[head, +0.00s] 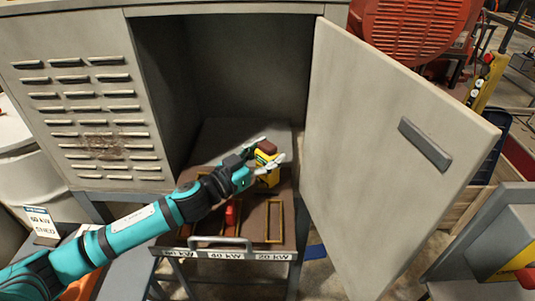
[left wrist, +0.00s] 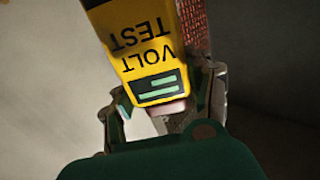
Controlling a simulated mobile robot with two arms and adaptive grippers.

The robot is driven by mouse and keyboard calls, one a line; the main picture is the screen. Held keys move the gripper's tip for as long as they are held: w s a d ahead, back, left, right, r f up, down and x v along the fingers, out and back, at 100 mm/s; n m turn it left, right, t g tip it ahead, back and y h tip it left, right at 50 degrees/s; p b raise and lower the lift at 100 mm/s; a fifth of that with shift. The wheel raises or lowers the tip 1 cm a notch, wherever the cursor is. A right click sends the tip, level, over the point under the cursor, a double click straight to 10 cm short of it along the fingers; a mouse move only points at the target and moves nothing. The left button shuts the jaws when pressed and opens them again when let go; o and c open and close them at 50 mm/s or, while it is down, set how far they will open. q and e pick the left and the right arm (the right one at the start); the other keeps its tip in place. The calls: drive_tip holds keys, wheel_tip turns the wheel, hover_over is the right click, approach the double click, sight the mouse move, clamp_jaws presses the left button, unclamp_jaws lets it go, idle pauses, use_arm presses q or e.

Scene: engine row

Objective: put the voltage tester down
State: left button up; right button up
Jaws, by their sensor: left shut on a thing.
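The voltage tester (head: 267,177) is a yellow box-shaped device with a dark red-brown top. In the left wrist view the tester (left wrist: 148,48) shows "VOLT TEST" lettering, upside down, and a dark panel with green bars. My left gripper (head: 270,158) is shut on it, with a finger on each side of it in the left wrist view (left wrist: 163,104). In the head view the tester is in front of the cabinet opening, over the brown tray (head: 216,226). I cannot tell whether its underside touches anything. My right gripper is not in view.
The tray has yellow-outlined slots, a red piece (head: 231,213) and a front handle (head: 220,241) above kW labels. The grey cabinet (head: 85,110) stands behind; its open door (head: 380,130) blocks the right side. A red-brown textured surface (left wrist: 194,28) shows behind the tester.

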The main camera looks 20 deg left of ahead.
sight(261, 159)
use_arm(q)
drive_tip(key=shift+s+a+r, duration=0.1)
drive_tip(key=shift+f, duration=0.2)
drive_tip(key=o, duration=1.3)
drive_tip(key=shift+o, duration=0.2)
drive_tip(key=shift+r, duration=0.25)
drive_tip(key=b+v, duration=0.1)
drive_tip(key=v, duration=0.1)
drive_tip(key=b+v, duration=0.1)
drive_tip(key=v, duration=0.1)
drive_tip(key=b+v, duration=0.1)
drive_tip(key=v, duration=0.1)
drive_tip(key=shift+s+f, duration=0.15)
drive_tip(key=shift+f, duration=0.15)
drive_tip(key=shift+s+a+r, duration=0.15)
drive_tip(key=shift+s+a, duration=0.15)
drive_tip(key=shift+s, duration=0.25)
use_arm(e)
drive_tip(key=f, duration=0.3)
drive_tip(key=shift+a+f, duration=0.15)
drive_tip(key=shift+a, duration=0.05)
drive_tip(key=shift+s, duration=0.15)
